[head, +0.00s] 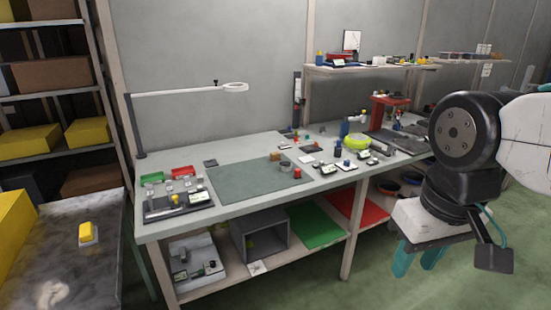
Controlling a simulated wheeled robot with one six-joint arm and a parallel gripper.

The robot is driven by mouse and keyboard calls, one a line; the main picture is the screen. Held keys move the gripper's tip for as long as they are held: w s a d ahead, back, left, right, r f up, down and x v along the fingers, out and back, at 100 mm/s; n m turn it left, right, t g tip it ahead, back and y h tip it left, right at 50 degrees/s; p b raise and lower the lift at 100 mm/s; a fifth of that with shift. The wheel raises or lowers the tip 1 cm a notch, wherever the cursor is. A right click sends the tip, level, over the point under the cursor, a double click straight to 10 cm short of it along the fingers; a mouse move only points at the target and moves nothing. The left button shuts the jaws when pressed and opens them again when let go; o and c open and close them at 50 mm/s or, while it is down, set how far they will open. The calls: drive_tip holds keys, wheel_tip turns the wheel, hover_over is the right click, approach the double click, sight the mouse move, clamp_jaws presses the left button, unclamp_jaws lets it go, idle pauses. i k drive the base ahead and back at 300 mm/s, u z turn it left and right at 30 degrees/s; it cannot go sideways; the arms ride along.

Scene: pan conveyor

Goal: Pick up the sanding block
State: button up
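My gripper (414,268) hangs at the right of the head view, in front of the workbench. Its two teal fingers point down and stand apart, with nothing visible between them. No thing is clearly marked as the sanding block. A yellow block with a pale underside (87,233) lies on the dark-topped table (70,265) at the lower left, far from my gripper. A small brown block (275,156) sits by the back edge of the green mat on the workbench. I cannot tell for sure which of these is the sanding block.
The workbench (235,217) carries a green mat (245,185), a lamp (235,87), red and green bins and several small items. Its lower shelf holds a grey box (260,237) and coloured trays. Shelving with yellow boxes (88,132) stands left. Green floor is clear in front.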

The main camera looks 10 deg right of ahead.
sight(274, 156)
drive_tip(key=z, duration=0.75)
drive_tip(key=i, duration=1.7)
drive_tip(key=u, duration=0.9)
drive_tip(key=i, duration=0.45)
drive_tip(key=u, duration=0.35)
